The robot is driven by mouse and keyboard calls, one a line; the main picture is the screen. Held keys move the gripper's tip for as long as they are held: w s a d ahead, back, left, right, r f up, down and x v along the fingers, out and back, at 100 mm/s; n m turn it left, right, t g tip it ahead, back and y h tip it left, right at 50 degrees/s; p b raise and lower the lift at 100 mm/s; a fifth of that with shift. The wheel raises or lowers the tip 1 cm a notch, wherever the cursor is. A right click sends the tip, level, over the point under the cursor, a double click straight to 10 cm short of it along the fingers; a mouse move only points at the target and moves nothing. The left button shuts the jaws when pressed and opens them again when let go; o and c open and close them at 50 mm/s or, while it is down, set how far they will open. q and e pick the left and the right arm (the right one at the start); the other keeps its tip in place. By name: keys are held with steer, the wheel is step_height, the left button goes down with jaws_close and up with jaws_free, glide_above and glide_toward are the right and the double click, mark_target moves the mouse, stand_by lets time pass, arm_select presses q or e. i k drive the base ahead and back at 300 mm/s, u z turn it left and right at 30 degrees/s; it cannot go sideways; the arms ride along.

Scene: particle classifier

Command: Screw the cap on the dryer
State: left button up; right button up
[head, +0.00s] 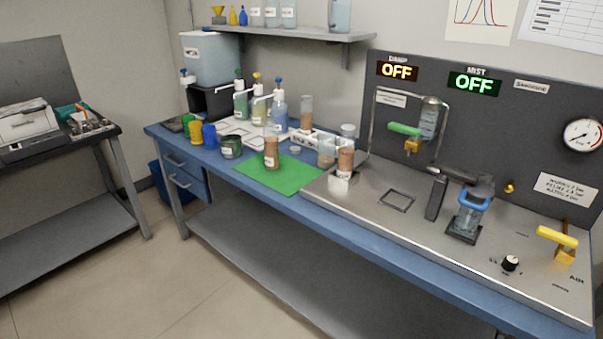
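No part is clearly marked as the dryer. On the steel deck, a clear vessel (468,220) with a blue ring (473,201) stands upright on a small black base. A dark fitting (482,184) sits at its top, and whether this is a cap I cannot tell. Neither of my grippers is in view.
A green mat (255,180) holds a brown-filled jar (271,153). More jars, a white rack (318,139) and pump bottles (240,100) crowd behind. A yellow-handled valve (557,237) and black knob (510,263) are at right. The steel deck's front (375,225) is clear.

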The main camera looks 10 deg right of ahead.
mark_target(270, 129)
steer(key=z, duration=0.1)
steer(key=k, duration=0.15)
steer(key=u, duration=1.05)
steer(key=i, duration=1.75)
steer(key=z, duration=0.75)
